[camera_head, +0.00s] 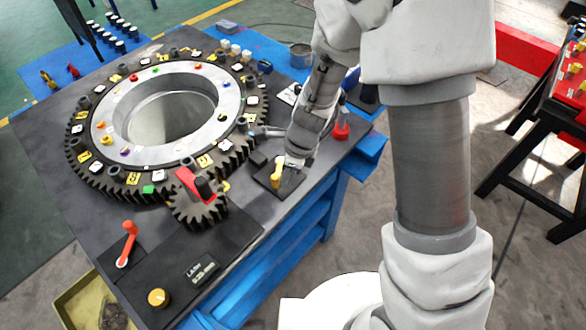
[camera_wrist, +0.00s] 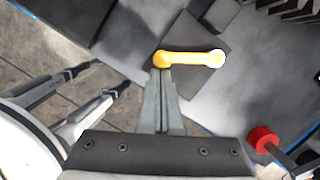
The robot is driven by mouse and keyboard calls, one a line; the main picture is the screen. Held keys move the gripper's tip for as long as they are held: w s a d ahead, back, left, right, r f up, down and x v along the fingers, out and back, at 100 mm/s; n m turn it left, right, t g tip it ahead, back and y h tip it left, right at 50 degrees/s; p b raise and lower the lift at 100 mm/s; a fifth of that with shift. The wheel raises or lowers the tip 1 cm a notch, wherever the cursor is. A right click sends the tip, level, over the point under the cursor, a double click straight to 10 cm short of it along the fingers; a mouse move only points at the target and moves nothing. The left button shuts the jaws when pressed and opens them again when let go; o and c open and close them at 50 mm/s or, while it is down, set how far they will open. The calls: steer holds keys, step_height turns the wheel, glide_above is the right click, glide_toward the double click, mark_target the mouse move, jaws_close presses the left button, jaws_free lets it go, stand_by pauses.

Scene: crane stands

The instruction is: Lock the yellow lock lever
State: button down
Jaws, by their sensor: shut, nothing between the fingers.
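The yellow lock lever (camera_head: 276,174) stands on a small dark square plate (camera_head: 289,187) near the right edge of the work table. In the wrist view the lever (camera_wrist: 192,58) lies across the picture, its round knob at the left and its broader end at the right. My gripper (camera_head: 292,163) is right beside the lever in the head view. In the wrist view my gripper (camera_wrist: 162,73) is shut and empty, its tips just below the knob. I cannot tell whether they touch it. The lever's lower part is partly hidden in the head view.
A large ring gear (camera_head: 105,183) and a small pinion with a red part (camera_head: 190,181) stand left of the lever. An orange-red lever (camera_head: 129,236) and a yellow knob (camera_head: 158,298) are at the table's front. A red knob (camera_wrist: 263,139) is at the wrist view's lower right.

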steer(key=shift+s+a+m+p, duration=0.1)
steer(key=shift+a+m+p, duration=0.3)
steer(key=shift+a+m, duration=0.3)
steer(key=shift+d, duration=0.1)
